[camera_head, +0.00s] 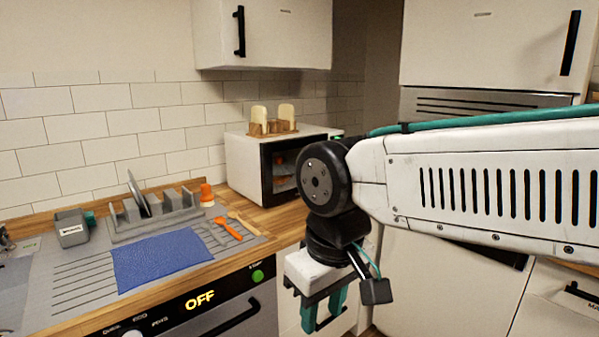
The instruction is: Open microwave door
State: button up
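The white microwave (243,163) stands on the wooden counter against the tiled wall. Its black-framed door (267,170) looks shut, and the dark window shows part of the inside. My arm's round black joint hides the right part of the front, and I cannot make out a handle. My gripper (324,312) hangs low in front of the counter, below and to the right of the microwave, apart from it. Its two teal fingers look spread, with nothing seen between them.
Bread slices in a wooden holder (272,127) stand on the microwave. An orange cup (207,194), utensils, a grey rack (155,218) and a blue mat (160,258) lie left of it. An appliance marked OFF (200,300) is below the counter. A wall cabinet (275,35) hangs above.

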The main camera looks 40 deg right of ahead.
aim_at(268, 200)
jog(key=k, duration=0.55)
jog(key=z, duration=0.55)
jog(key=i, duration=1.5)
jog(key=z, duration=0.05)
